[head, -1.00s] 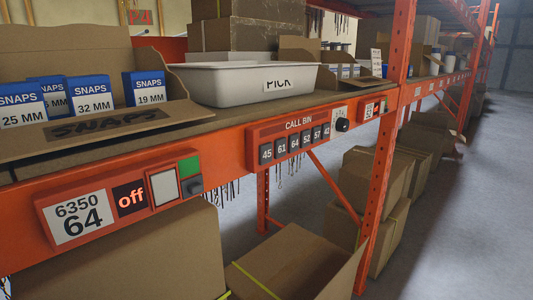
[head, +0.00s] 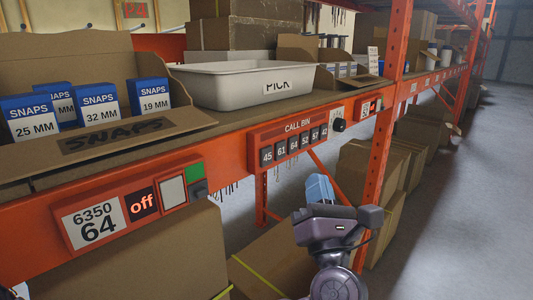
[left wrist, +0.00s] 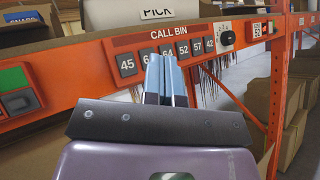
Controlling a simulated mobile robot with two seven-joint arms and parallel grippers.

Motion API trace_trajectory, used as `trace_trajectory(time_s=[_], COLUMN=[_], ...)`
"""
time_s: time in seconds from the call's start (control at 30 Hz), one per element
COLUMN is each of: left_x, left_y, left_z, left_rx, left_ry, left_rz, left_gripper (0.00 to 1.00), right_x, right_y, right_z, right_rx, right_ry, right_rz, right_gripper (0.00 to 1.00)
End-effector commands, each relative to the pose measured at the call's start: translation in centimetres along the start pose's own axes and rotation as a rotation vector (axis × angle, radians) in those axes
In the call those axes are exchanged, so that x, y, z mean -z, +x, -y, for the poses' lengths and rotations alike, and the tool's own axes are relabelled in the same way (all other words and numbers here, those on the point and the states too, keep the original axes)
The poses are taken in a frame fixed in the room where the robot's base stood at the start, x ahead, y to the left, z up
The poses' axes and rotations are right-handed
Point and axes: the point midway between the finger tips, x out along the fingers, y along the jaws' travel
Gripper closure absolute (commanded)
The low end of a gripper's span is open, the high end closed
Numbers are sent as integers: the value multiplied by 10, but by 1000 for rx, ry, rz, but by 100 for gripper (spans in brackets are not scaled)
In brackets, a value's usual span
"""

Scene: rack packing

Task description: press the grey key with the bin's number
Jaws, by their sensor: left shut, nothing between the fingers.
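The CALL BIN panel (head: 299,126) carries a row of grey keys: 45, 61, 64, 52, 57, 42. The grey 64 key (head: 292,145) is third from the left; in the left wrist view it is partly behind the fingertips. My left gripper (head: 319,187) is shut and empty, its blue fingers below the key row in the head view. In the left wrist view the fingers (left wrist: 166,75) point toward the middle keys; contact is not shown. My right gripper is not in view.
A black knob (head: 339,125) sits right of the keys. A blank pale button (head: 173,193) and a green patch (head: 194,172) are beside the label. A white PICK tray (head: 235,92) and a SNAPS carton (head: 110,142) stand on the shelf. An orange upright (head: 384,150) rises at right.

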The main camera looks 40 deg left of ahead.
Motion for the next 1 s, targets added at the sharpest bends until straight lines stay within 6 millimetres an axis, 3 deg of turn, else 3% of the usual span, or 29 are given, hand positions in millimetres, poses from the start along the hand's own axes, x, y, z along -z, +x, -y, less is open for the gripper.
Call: trace_trajectory(time_s=[0.2, 0.57, 1.0], left_x=[-15, -15, 9], left_y=[10, 10, 33], left_z=[0, 0, -14], left_rx=[10, 12, 10], left_ry=[-200, -211, -207], left_rz=[-116, -127, -123], left_gripper=[100, 100, 100], right_x=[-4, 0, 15], right_y=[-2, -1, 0], right_z=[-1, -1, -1], right_rx=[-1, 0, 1], right_ry=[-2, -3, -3], right_rz=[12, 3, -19], right_gripper=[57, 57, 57])
